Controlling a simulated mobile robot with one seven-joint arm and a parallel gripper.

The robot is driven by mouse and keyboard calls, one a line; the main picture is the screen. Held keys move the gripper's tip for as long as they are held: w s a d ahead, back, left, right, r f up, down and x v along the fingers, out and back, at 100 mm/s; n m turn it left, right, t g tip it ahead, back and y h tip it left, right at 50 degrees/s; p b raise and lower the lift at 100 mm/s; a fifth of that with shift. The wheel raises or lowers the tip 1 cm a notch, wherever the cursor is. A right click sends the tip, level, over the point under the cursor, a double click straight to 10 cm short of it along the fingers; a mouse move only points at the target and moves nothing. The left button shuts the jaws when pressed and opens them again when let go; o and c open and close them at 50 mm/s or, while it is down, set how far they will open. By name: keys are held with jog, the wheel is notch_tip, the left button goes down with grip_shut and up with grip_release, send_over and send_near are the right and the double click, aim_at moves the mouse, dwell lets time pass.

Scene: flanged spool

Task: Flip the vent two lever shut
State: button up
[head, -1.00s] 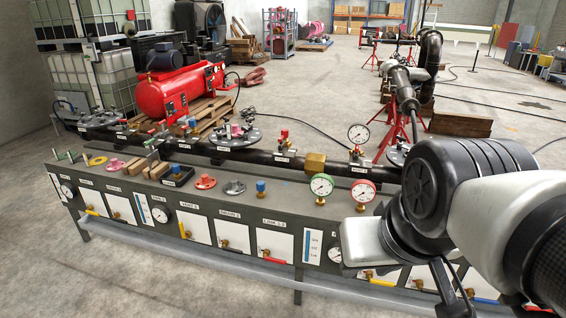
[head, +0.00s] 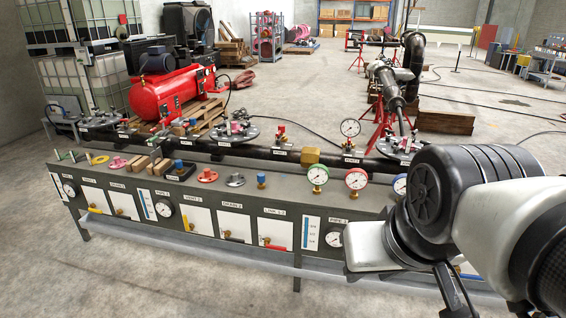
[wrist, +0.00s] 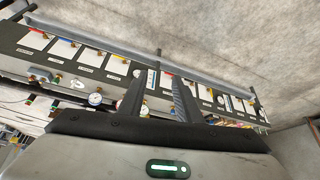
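The panel labelled what looks like VENT 2 (head: 198,220) is a white plate on the front of the long grey bench, left of centre in the head view. Its small yellow lever (head: 191,226) is on the plate's left side and seems to hang downward; its exact angle is hard to tell. My gripper (wrist: 158,78) is open, with two dark fingers apart and nothing between them. In the wrist view it points toward the bench front. In the head view my arm is at the right, well away from the yellow lever, and the fingertips are out of frame.
Similar panels with coloured levers sit alongside, such as the red one on the link panel (head: 275,247). Gauges (head: 317,175) and a dark pipe (head: 255,152) rise above the bench. A grey rail (head: 190,243) runs along the front below. The floor in front is clear.

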jog(key=shift+r, duration=0.25)
jog(key=c, duration=0.3)
notch_tip(320, 180, up, 9)
jog(key=p, duration=0.9)
grip_shut()
jog(key=shift+f, duration=0.25)
jog(key=shift+a, duration=0.1)
